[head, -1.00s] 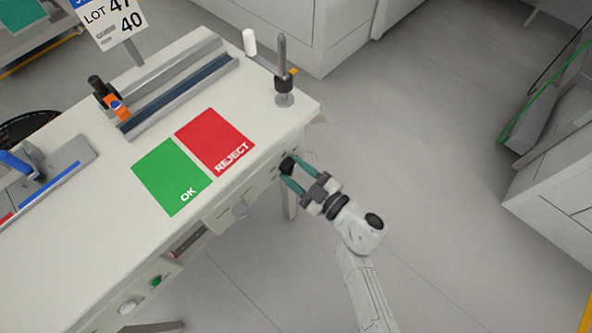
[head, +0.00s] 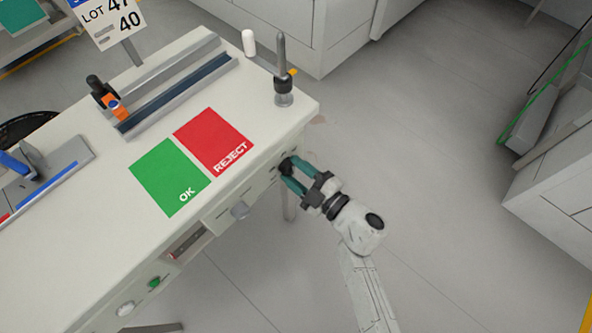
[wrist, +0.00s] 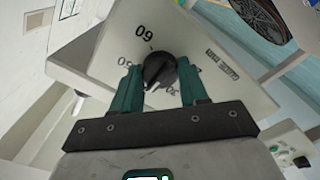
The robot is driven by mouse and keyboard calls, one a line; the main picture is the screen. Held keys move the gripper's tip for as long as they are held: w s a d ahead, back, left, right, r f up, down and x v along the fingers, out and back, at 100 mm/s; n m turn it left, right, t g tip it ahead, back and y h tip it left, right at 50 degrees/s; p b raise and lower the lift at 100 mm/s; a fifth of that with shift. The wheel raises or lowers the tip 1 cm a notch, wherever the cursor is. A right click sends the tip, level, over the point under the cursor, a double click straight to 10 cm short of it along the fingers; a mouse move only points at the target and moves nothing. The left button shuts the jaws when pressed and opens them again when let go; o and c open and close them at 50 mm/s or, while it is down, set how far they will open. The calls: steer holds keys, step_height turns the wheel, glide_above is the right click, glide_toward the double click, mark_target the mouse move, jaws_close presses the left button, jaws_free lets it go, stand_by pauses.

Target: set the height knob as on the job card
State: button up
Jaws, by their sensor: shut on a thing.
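My gripper (head: 290,172) is at the front of the bench near its right corner, its teal fingers on either side of the black height knob (wrist: 159,72). In the wrist view the gripper (wrist: 158,88) is shut on that knob. A pale pointer line crosses the knob's face. Numbers are printed around it on the pale panel; the large one above reads 60 or 09, and others are small or partly hidden by the fingers. The job card (head: 108,20) at the top left shows "LOT 47" and "40"; its top edge is cut off.
The bench top carries a green OK mat (head: 165,175), a red REJECT mat (head: 213,140) and a rail fixture (head: 185,90). A grey post (head: 282,60) stands at the right corner.

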steer(key=o, duration=1.1)
steer(key=shift+c, duration=0.2)
steer(key=p+v, duration=0.1)
steer(key=v, duration=0.9)
steer(key=shift+s+d, duration=0.3)
